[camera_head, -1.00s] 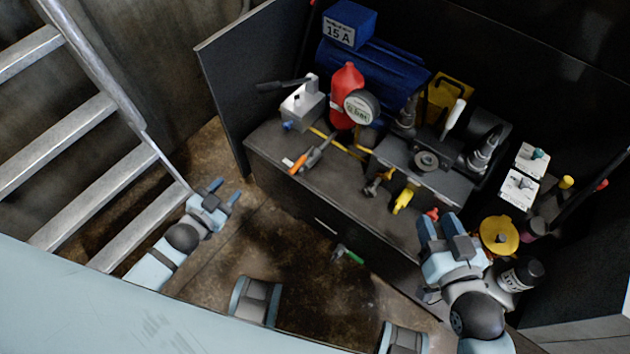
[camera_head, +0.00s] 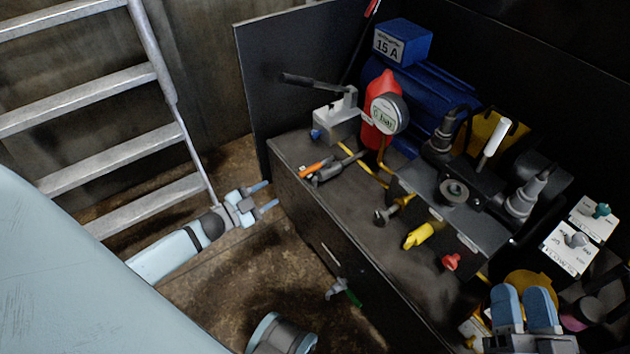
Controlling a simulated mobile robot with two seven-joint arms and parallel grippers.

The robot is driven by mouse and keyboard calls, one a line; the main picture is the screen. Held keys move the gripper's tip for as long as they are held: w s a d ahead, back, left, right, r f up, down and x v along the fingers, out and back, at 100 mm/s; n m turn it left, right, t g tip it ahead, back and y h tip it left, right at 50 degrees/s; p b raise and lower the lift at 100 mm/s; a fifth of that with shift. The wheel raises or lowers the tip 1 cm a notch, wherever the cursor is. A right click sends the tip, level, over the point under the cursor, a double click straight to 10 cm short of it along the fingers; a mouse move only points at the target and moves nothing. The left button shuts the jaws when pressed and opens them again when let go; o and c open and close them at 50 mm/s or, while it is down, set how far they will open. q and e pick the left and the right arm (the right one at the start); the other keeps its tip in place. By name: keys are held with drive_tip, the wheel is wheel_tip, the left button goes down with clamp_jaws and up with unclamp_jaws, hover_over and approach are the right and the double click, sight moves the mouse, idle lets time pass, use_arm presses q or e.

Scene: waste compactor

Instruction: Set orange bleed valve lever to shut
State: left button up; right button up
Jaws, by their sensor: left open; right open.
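The orange bleed valve lever (camera_head: 317,167) sits on the left part of the dark bench top, in front of a grey hand pump (camera_head: 338,116) with a black handle. A dark grey valve body (camera_head: 331,173) adjoins the lever. My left gripper (camera_head: 265,197) is open and empty, low beside the bench's front left edge, below and left of the lever and apart from it. My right gripper (camera_head: 525,295) is open at the lower right, in front of a yellow round part (camera_head: 530,283), far from the lever. The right fingertips partly cover that part.
A pressure gauge (camera_head: 389,114), red bottle (camera_head: 377,136) and blue motor (camera_head: 440,95) stand behind the lever. Yellow (camera_head: 418,235) and red (camera_head: 451,262) handles project at the bench front. A green-handled valve (camera_head: 346,291) is on the bench's front face. A metal ladder (camera_head: 110,102) stands left.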

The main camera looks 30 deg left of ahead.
sight(319, 166)
use_arm(q)
drive_tip(key=b+x, duration=0.3)
drive_tip(key=x, duration=1)
drive_tip(key=shift+w+d+b, duration=0.1)
drive_tip(key=shift+w+b, duration=0.15)
drive_tip(key=shift+b, duration=0.15)
use_arm(e)
drive_tip(key=f, duration=0.2)
drive_tip(key=f+g, duration=0.1)
drive_tip(key=f, duration=0.1)
drive_tip(key=f+g, duration=0.1)
drive_tip(key=shift+w+a+f, duration=0.1)
drive_tip(key=shift+a+f, duration=0.2)
drive_tip(key=shift+f, duration=0.1)
use_arm(q)
clamp_jaws()
